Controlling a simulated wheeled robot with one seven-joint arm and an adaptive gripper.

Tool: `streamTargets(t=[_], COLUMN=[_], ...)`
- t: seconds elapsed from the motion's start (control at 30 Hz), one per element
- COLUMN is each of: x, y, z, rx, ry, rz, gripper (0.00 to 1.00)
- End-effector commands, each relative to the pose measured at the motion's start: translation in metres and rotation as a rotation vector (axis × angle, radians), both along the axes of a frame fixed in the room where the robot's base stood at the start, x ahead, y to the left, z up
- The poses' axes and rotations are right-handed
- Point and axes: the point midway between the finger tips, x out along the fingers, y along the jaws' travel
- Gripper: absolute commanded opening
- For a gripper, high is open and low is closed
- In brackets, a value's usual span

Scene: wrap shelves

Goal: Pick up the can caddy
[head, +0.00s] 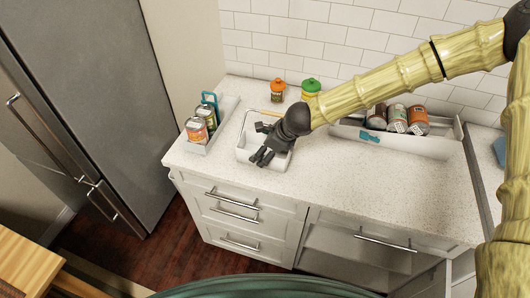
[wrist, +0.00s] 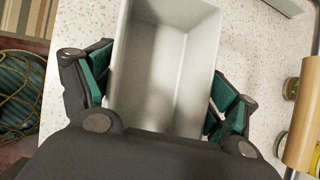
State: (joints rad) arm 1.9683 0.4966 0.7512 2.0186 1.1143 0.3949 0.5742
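An empty white open-topped bin (head: 243,152), which looks like the can caddy, stands on the counter under my gripper. A wooden grip (head: 262,127) shows at its back left, and a wooden grip on a thin bar (wrist: 303,115) shows at the right of the wrist view. My gripper (head: 264,158) is over the bin. In the wrist view its green-padded fingers (wrist: 165,88) are spread on either side of the bin (wrist: 165,60), close to its side walls. I cannot tell whether the pads touch it. My wrist hides part of the bin.
An orange-lidded jar (head: 277,91) and a green-lidded jar (head: 311,87) stand behind. A long white bin (head: 430,147) with several cans is at right. The front counter is clear.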

Motion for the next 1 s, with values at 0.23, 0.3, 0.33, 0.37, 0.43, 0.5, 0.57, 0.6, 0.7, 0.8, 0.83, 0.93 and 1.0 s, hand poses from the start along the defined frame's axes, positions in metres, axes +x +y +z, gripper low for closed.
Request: streamTargets(t=[0.23, 0.3, 0.33, 0.37, 0.43, 0.5, 0.57, 0.6, 0.7, 0.8, 0.83, 0.93, 1.0], x=[0.000, 0.000, 0.000, 0.000, 0.000, 0.000, 0.000, 0.000, 0.000, 0.000, 0.000, 0.000, -0.005], y=[0.000, 0.000, 0.000, 0.000, 0.000, 0.000, 0.000, 0.000, 0.000, 0.000, 0.000, 0.000, -0.003], z=[-0.001, -0.001, -0.001, -0.001, 0.000, 0.002, 0.005, 0.007, 0.013, 0.022, 0.025, 0.032, 0.032], rx=[-0.001, -0.001, -0.001, -0.001, -0.001, -0.001, -0.002, -0.002, -0.002, -0.001, -0.001, -0.002, -0.002], ry=[0.000, 0.000, 0.000, 0.000, 0.000, 0.000, -0.002, -0.002, -0.002, -0.002, -0.002, -0.003, 0.001], rz=[0.000, 0.000, 0.000, 0.000, 0.001, 0.001, 0.002, 0.002, 0.003, 0.002, 0.002, 0.001, 0.000], gripper=[0.50, 0.50, 0.50, 0.50, 0.50, 0.50, 0.44, 0.37, 0.30, 0.30, 0.30, 0.30, 0.30])
